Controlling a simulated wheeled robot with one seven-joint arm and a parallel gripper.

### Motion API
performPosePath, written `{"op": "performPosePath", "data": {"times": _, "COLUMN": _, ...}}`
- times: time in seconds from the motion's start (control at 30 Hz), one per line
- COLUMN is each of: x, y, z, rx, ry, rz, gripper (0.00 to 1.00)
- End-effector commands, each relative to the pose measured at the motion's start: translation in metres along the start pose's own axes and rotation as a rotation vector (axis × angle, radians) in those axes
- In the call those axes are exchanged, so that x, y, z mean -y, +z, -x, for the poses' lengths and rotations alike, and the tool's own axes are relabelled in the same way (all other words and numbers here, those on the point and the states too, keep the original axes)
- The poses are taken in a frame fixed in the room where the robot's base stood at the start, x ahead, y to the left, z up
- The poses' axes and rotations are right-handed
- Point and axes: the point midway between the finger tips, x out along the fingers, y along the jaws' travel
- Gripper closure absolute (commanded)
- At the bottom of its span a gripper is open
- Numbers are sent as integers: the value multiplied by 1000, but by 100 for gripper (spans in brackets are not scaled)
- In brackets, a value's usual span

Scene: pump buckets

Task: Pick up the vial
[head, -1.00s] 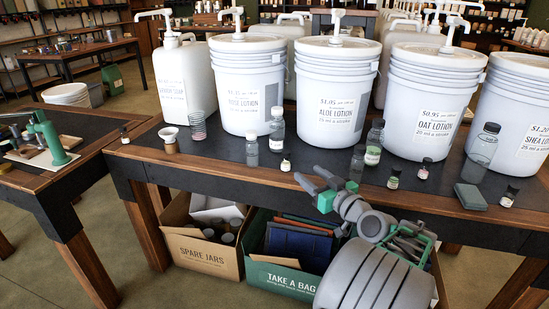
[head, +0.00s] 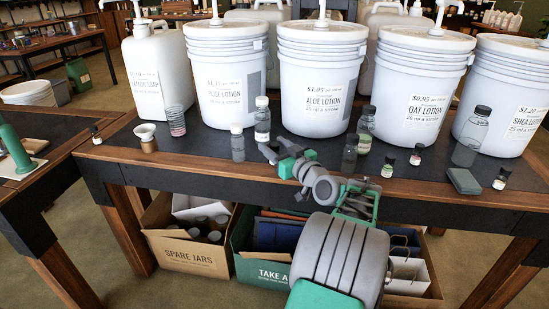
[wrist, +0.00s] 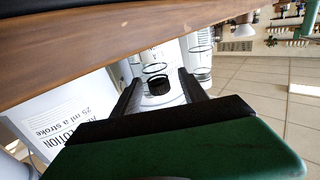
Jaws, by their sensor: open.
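My gripper (head: 278,151) is open at the table's front edge, below the aloe lotion bucket. In the wrist view, a black-capped vial (wrist: 159,87) shows between the spread fingers of my gripper (wrist: 158,92). Its lower part is hard to make out, and I cannot tell whether the fingers touch it. In the head view my gripper mostly hides this vial.
Clear bottles (head: 237,143) (head: 262,120) stand just left of my gripper, and others (head: 349,152) (head: 366,128) to its right. Large lotion buckets (head: 318,85) line the back. The table's wooden front edge (head: 200,167) lies near my arm. Boxes (head: 185,250) sit below.

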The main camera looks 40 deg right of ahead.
Motion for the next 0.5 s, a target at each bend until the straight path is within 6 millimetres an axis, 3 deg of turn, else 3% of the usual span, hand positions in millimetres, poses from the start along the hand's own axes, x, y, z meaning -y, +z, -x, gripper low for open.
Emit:
{"op": "performPosePath", "data": {"times": 0.07, "x": -1, "y": 0, "z": 1, "rx": 0, "ry": 1, "rz": 0, "gripper": 50}}
{"op": "performPosePath", "data": {"times": 0.5, "x": 0, "y": 0, "z": 1, "rx": 1, "ry": 1, "rz": 0, "gripper": 86}}
